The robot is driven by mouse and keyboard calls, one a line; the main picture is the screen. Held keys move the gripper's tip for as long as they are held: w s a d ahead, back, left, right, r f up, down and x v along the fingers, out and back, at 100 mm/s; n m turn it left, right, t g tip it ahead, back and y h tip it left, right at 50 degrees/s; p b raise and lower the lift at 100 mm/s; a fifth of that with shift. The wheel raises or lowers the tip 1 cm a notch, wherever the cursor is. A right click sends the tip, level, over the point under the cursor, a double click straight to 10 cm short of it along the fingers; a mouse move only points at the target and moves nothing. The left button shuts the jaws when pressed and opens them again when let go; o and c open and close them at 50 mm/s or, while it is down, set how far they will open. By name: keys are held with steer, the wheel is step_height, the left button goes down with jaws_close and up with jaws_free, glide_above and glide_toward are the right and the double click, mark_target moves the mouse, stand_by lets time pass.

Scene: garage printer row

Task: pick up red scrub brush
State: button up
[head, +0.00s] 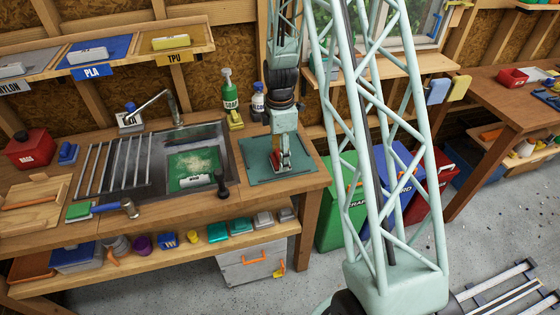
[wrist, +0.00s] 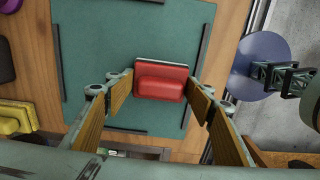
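The red scrub brush (wrist: 162,82) has a block handle and a pale edge along its far side. It is over the green mat in the wrist view, between the two fingertips of my gripper (wrist: 161,84). The fingertips are right beside its two ends; I cannot tell whether they press on it. In the head view, my gripper (head: 278,148) points down over the mat (head: 303,158) right of the sink, and the brush (head: 285,162) shows small and partly hidden below it. I cannot tell whether the brush rests on the mat.
The sink (head: 222,152) with a rack is left of the mat. A green soap bottle (head: 230,91) and another bottle stand behind. A dark-handled tool (head: 222,185) is at the sink's right edge. The bench edge is close on the right.

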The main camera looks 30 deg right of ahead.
steer(key=c, duration=0.3)
steer(key=shift+c, duration=0.2)
steer(key=shift+r, duration=0.1)
steer(key=shift+r, duration=1.65)
steer(key=s+a, duration=0.2)
steer(key=s, duration=0.5)
steer(key=s+a+r, duration=0.1)
steer(key=s+a, duration=0.1)
steer(key=s, duration=0.6)
steer(key=shift+s+a+r+b, duration=0.2)
steer(key=shift+r+b, duration=0.05)
steer(key=shift+b, duration=0.15)
steer(key=shift+o, duration=1)
steer(key=shift+c, duration=0.3)
